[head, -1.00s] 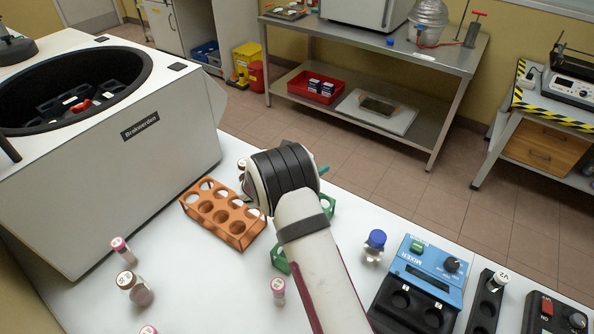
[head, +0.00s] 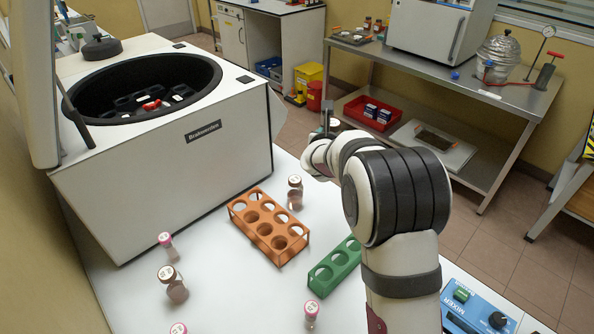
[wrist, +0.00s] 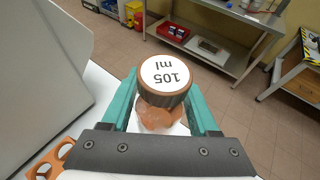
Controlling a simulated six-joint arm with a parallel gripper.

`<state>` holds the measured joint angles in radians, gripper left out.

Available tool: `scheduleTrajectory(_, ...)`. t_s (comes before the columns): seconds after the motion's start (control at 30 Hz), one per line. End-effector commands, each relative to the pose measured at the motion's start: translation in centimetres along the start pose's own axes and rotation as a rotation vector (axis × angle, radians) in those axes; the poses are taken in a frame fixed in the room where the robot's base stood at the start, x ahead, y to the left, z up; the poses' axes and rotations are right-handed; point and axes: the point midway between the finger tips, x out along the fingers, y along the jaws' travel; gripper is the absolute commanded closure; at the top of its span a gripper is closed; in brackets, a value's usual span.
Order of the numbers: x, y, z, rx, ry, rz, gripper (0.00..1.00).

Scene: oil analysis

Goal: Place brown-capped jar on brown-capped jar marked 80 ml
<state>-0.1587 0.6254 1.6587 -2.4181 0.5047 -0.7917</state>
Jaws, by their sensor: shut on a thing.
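My gripper (wrist: 164,98) is shut on a brown-capped jar (wrist: 165,84); its teal fingers stand on either side, and its white top reads 105 ml. In the head view the held jar (head: 334,125) shows in part beyond my arm, raised above the table's far side. A brown-capped jar (head: 173,286) stands upright at the front left of the white table. Another brown-capped jar (head: 295,195) stands upright behind the orange rack. The markings on both standing jars are too small to read, so I cannot tell which is 80 ml.
An orange rack (head: 268,228) and a green rack (head: 335,266) stand on the table. Small pink-capped vials (head: 167,246) stand at the front. The large Brakwerden centrifuge (head: 180,150) fills the left. A blue mixer (head: 478,312) is at the lower right.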

Motion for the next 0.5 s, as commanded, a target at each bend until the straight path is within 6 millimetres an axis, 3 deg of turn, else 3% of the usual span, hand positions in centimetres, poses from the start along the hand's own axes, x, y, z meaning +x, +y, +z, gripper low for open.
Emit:
scheduleTrajectory(0.1,1.6,4.0,-2.1,-0.002,0.002,0.003,1.00)
scheduleTrajectory(0.23,2.9,7.3,-3.8,0.000,0.002,0.001,1.00)
scheduleTrajectory(0.37,3.6,9.0,-4.7,0.000,0.001,-0.001,1.00)
scheduleTrajectory(0.5,4.7,9.2,-7.2,-0.001,0.004,-0.003,1.00)
